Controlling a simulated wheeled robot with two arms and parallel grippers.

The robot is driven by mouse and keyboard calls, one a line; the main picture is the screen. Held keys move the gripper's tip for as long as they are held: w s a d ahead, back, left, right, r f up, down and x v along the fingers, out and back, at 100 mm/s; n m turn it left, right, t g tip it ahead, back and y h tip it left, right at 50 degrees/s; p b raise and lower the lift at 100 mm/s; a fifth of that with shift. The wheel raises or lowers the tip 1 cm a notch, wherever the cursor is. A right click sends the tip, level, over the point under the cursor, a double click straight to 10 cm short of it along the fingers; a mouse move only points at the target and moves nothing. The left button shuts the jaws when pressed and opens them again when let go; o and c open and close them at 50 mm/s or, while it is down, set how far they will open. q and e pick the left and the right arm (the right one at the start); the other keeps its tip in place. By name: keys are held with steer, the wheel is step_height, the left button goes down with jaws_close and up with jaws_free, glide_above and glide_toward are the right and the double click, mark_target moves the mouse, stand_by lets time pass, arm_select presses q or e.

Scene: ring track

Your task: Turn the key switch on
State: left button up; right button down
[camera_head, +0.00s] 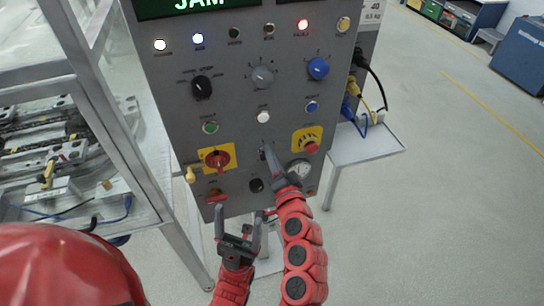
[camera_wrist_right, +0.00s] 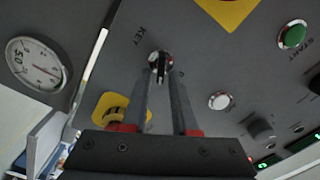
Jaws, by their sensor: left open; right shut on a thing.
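The key switch shows in the right wrist view as a round silver lock (camera_wrist_right: 160,62) beside the printed word KEY, with a dark key (camera_wrist_right: 161,70) standing out of it. My right gripper (camera_wrist_right: 161,82) has its two fingers on either side of the key and is shut on it. In the head view my right gripper (camera_head: 267,153) reaches the lower middle of the grey panel (camera_head: 235,105), and its fingers mostly hide the switch. My left gripper (camera_head: 239,212) is open and empty in front of the panel's lower edge.
A red rotary switch on a yellow plate (camera_head: 217,159) is left of the key; a red button on yellow (camera_head: 310,143) and a gauge (camera_head: 299,169) are right. The display (camera_head: 200,5) reads JAM. A metal-framed enclosure (camera_head: 95,100) stands left; a small shelf (camera_head: 370,145) stands right.

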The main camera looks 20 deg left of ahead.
steer(key=shift+s+a+f, duration=0.1)
steer(key=shift+f, duration=0.1)
steer(key=c, duration=0.9)
jaws_free()
steer(key=shift+c, duration=0.2)
steer(key=shift+r, duration=0.1)
steer(key=p+v, duration=0.4)
steer(key=v, duration=1.3)
steer(key=shift+s, duration=0.1)
